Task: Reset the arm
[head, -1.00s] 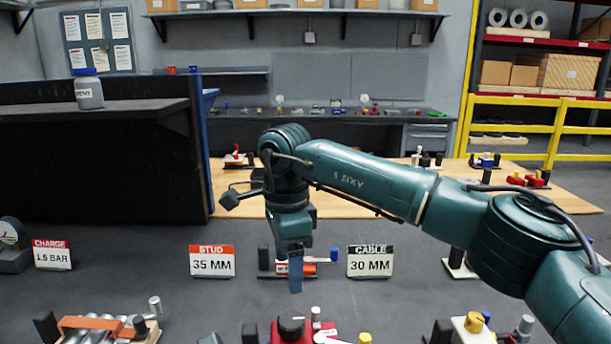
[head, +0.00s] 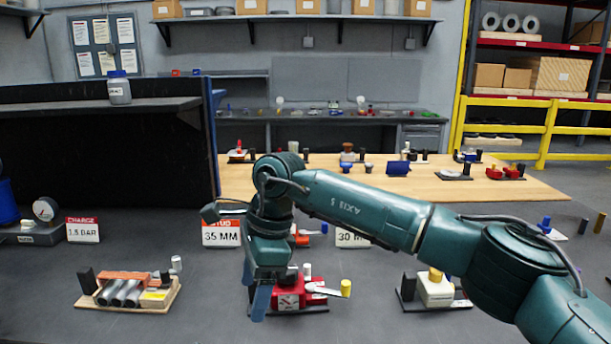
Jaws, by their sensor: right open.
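My right arm comes in from the right. Its gripper (head: 266,300) hangs down with open, empty jaws at the left side of a red valve unit (head: 290,294). The unit has a round dial, a dark knob and a lever with a yellow end (head: 346,288) pointing right. The gripper covers part of its left side, and I cannot tell whether they touch. An orange-red unit (head: 301,240) behind is partly hidden by my arm. A cream unit (head: 436,290) with a yellow knob stands to the right. My left gripper is out of view.
A wooden base with grey cylinders (head: 128,293) lies at left. Signs read 35 MM (head: 221,236), 30 MM (head: 350,238) and 1.5 BAR (head: 83,231). A gauge (head: 45,210) stands far left. A wooden surface (head: 330,184) behind carries several small units.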

